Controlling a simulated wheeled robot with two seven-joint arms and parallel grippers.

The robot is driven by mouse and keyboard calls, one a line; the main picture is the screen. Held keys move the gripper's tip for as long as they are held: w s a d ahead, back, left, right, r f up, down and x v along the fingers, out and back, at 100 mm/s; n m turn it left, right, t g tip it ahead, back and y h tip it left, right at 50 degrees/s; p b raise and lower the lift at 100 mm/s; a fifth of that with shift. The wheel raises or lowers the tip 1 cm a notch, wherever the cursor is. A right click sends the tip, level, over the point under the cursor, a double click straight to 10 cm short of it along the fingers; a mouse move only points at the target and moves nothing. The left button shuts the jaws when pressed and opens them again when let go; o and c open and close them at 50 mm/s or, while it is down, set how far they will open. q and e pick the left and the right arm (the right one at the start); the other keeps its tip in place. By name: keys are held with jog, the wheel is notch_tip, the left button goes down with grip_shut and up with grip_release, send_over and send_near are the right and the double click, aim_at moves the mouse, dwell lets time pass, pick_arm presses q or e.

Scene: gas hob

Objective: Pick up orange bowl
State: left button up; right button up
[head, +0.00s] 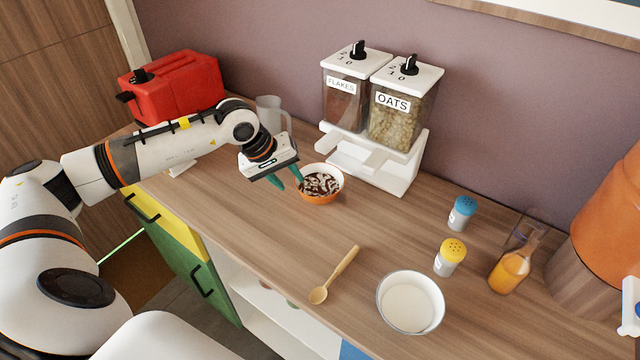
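The orange bowl (318,198) stands upright on the wooden counter, left of the middle in the head view. It has a pale inside and holds dark and white contents. My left gripper (286,179) is at the bowl's left side, with its green fingers pointing down. The fingers are apart: one is left of the bowl, the other is close to its left rim. I cannot tell whether the nearer finger touches the rim. My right gripper is not clearly in view.
Behind the bowl are a clear jug (270,112), a red toaster (175,86) and a white dispenser stand (385,165). In front are a wooden spoon (335,273) and a white bowl (410,303). Shakers (450,257) and an orange-filled bottle (511,269) stand right.

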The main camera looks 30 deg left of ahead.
aim_at(295, 183)
pick_arm(q)
jog(key=shift+w+d+f, duration=0.1)
jog(key=shift+w+f, duration=0.1)
jog(key=shift+f, duration=0.1)
jog(key=shift+w+f, duration=0.2)
jog(key=x, duration=0.1)
jog(key=p+x, duration=0.1)
jog(key=x, duration=0.1)
jog(key=p+x, duration=0.1)
jog(key=shift+w+a+f, duration=0.25)
jog(key=shift+w+f, duration=0.05)
jog(key=shift+w, duration=0.1)
jog(key=shift+r, duration=0.1)
grip_shut()
pick_arm(e)
jog(key=shift+w+d+r, duration=0.25)
jog(key=shift+w+r, duration=0.15)
jog(key=shift+r, duration=0.1)
jog(key=shift+w+d+r, duration=0.2)
jog(key=shift+w+r, duration=0.15)
jog(key=shift+r, duration=0.15)
